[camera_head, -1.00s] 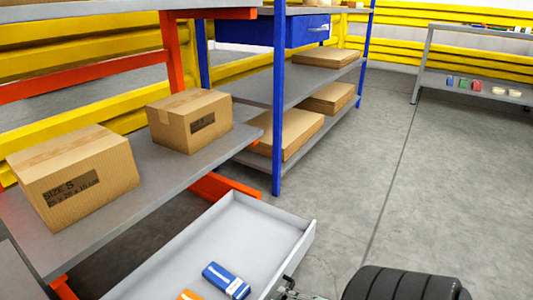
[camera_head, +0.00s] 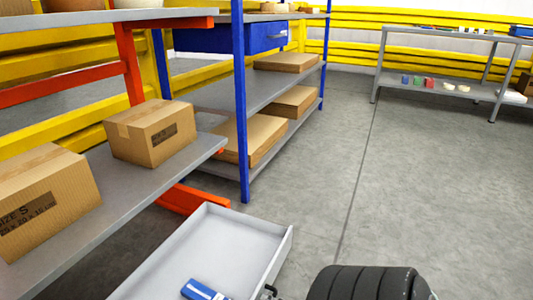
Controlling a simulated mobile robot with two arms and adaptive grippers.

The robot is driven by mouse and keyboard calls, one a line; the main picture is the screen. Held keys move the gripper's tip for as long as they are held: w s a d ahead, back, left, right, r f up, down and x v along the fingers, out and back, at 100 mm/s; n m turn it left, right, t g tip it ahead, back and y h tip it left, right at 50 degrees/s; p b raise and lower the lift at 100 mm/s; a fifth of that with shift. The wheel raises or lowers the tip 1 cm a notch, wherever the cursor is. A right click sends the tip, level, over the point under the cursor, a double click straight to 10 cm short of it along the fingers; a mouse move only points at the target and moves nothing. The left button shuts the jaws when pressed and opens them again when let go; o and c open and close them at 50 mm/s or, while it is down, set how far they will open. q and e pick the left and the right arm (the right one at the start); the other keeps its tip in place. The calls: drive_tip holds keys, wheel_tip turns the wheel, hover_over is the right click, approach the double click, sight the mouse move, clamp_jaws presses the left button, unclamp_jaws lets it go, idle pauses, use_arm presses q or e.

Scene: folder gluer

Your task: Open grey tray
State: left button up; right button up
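The grey tray (camera_head: 225,244) is pulled out below the shelf at the bottom centre, its inside facing up. A blue and white packet (camera_head: 205,290) lies in it, cut by the bottom edge of the picture. A thick black ribbed part of my own arm (camera_head: 368,284) is at the bottom, right of the tray. A small dark metal piece shows between it and the tray's right wall; I cannot tell whether it touches the tray. No gripper fingers can be made out.
Cardboard boxes (camera_head: 150,133) stand on the grey shelf (camera_head: 120,195) at left. A blue-post rack (camera_head: 240,110) with a blue drawer (camera_head: 235,38) and flat cartons is behind. A grey table (camera_head: 445,86) stands far right. The floor between is clear.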

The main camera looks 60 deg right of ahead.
drive_tip(key=v, duration=1.2)
idle(0.5)
